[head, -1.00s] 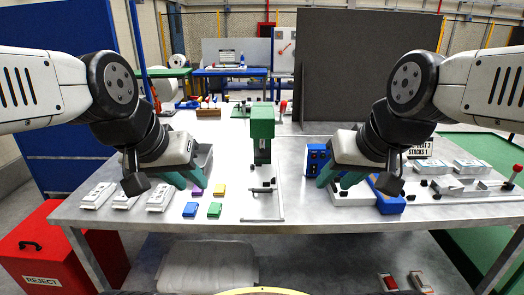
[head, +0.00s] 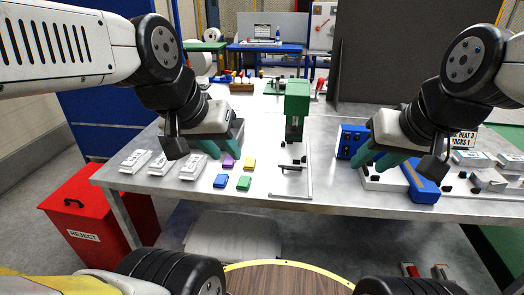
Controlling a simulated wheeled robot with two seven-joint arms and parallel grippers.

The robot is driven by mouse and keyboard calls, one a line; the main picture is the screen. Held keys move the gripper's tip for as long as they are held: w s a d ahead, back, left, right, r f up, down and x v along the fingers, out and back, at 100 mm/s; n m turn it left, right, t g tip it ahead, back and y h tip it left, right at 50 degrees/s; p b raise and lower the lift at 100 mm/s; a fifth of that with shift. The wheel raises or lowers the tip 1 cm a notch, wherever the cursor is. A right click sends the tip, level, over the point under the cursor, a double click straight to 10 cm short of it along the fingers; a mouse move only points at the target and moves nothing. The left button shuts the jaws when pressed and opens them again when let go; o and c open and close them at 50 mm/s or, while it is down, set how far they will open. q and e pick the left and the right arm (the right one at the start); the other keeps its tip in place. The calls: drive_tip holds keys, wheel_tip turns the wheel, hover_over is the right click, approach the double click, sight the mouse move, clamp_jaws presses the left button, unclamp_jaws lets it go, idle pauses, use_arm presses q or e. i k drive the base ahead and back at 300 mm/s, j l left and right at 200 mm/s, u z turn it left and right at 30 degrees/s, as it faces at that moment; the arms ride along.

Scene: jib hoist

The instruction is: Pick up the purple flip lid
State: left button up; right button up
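The purple flip lid (head: 228,161) lies on the grey metal table (head: 262,207), partly hidden by my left gripper. My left gripper (head: 218,151) hangs close above and behind it, teal fingers apart and pointing down; I see no lid between them, and I cannot tell whether they touch it. A yellow lid (head: 249,164), a blue lid (head: 221,181) and a green lid (head: 244,184) lie beside the purple one. My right gripper (head: 374,162) is open above the table's right part, near a blue block (head: 422,186).
Several white cases (head: 137,161) lie at the table's left. A green press (head: 297,103) stands mid-table behind a metal frame (head: 290,196). A blue box (head: 350,140) is near my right gripper. A red reject bin (head: 85,210) stands on the floor at left.

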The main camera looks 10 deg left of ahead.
sight(228, 162)
drive_tip(key=i+j+u, duration=0.15)
drive_tip(key=j+u, duration=0.2)
drive_tip(key=i+j+u, duration=0.15)
drive_tip(key=u, duration=0.15)
drive_tip(key=i+j+u, duration=0.2)
drive_tip(key=u, duration=0.15)
drive_tip(key=j, duration=0.1)
